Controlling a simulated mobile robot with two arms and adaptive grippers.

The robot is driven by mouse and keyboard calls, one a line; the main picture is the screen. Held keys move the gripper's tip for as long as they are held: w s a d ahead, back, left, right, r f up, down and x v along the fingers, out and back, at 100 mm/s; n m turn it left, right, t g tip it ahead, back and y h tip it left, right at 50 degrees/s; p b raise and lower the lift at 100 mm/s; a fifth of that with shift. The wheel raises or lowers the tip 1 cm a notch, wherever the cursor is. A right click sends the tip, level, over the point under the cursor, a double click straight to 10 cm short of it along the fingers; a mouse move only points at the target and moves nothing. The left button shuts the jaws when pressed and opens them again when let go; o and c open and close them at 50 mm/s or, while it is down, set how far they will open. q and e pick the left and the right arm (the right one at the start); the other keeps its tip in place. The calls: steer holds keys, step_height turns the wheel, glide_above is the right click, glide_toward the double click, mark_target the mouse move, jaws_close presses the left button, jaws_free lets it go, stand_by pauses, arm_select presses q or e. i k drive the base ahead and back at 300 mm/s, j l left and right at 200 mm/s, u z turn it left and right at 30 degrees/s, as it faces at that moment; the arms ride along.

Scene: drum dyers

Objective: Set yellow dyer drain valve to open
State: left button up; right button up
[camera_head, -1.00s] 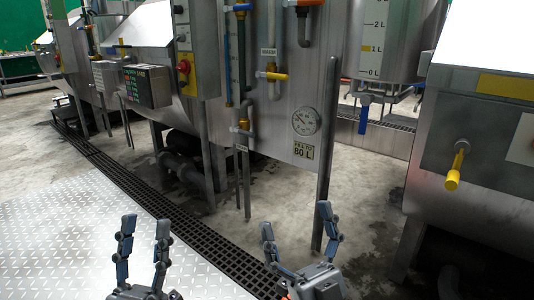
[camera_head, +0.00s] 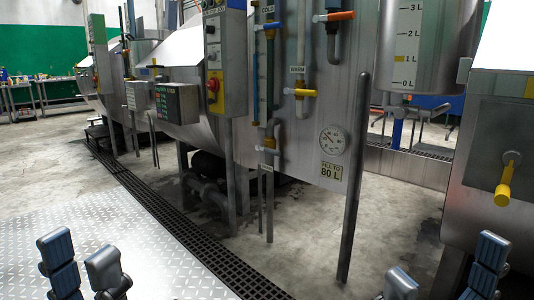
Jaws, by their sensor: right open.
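A yellow-handled valve (camera_head: 503,183) sits on the front of the steel machine (camera_head: 470,205) at the right edge, its handle hanging down from a pale pivot. Another yellow handle (camera_head: 299,92) lies level on a pipe marked WARM on the middle dyer (camera_head: 310,150). Lower on that dyer is a pale blue-white valve (camera_head: 268,150) with a small label I cannot read. Which one is the yellow dyer's drain valve is not clear. My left gripper (camera_head: 80,250) is open and empty at bottom left. My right gripper (camera_head: 445,268) is open and empty at bottom right. Both are well apart from the valves.
A steel post (camera_head: 354,180) stands before the middle dyer, between my grippers and its front. A floor grate (camera_head: 165,220) runs past the diamond-plate floor (camera_head: 130,215). Concrete floor (camera_head: 395,225) is clear between the machines. A control box (camera_head: 176,103) juts out at left.

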mark_target(278, 154)
steer(key=i+j, duration=0.1)
steer(key=j, duration=0.3)
steer(key=i+j, duration=0.1)
steer(key=j, duration=0.25)
steer(key=i+j, duration=0.1)
steer(key=j, duration=0.3)
steer(key=i+j, duration=0.1)
steer(key=j, duration=0.25)
steer(key=i+j, duration=0.15)
steer(key=i, duration=0.45)
steer(key=i+j+u, duration=0.15)
steer(key=i, duration=0.5)
steer(key=i+l, duration=0.15)
steer(key=i, duration=0.05)
